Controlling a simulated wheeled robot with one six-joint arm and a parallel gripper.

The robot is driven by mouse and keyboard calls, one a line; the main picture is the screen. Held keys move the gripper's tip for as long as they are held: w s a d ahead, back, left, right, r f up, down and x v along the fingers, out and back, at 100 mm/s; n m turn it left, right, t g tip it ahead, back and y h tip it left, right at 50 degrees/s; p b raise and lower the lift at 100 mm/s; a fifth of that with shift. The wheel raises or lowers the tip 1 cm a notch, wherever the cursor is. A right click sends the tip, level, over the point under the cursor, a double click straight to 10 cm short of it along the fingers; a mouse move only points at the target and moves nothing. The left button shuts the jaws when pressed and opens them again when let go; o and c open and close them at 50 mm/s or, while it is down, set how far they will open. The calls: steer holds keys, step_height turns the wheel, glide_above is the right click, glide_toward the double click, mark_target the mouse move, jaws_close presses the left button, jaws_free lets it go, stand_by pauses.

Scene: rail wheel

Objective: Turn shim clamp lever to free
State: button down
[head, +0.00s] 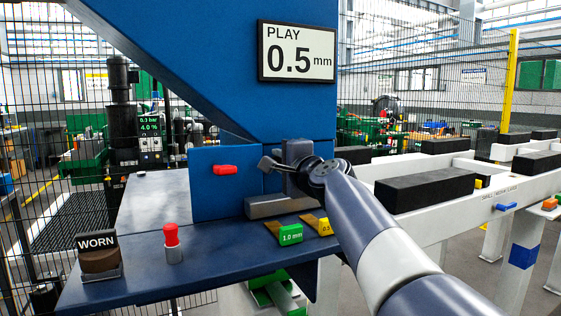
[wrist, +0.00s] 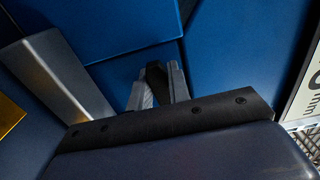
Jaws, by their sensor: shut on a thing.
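My gripper (head: 268,163) is in front of the blue machine face in the head view, beside a grey block (head: 297,150). In the wrist view its two grey fingers (wrist: 158,92) are shut on a dark piece (wrist: 156,74), which appears to be the shim clamp lever. Most of the lever is hidden by the fingers and wrist, so its angle cannot be told. A grey bar (head: 278,205) lies below the gripper; a grey bar also shows at left in the wrist view (wrist: 55,80).
A red handle (head: 225,169) is on the blue panel left of my gripper. Green 1.0 mm (head: 290,234) and yellow 0.5 (head: 325,227) shim tags sit below. A red knob (head: 172,236) and a WORN block (head: 99,255) stand on the shelf. The display (head: 297,52) reads PLAY 0.5 mm.

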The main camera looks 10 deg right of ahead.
steer(key=c, duration=1.3)
jaws_free()
steer(key=shift+f, duration=0.1)
steer(key=shift+s, duration=0.1)
steer(key=b+v, duration=0.1)
steer(key=v, duration=0.9)
steer(key=shift+s+d, duration=0.1)
steer(key=shift+s, duration=0.2)
steer(key=shift+w, duration=0.1)
steer(key=p+x, duration=0.1)
steer(key=x, duration=0.9)
steer(key=shift+w, duration=0.35)
steer(key=shift+s, duration=0.1)
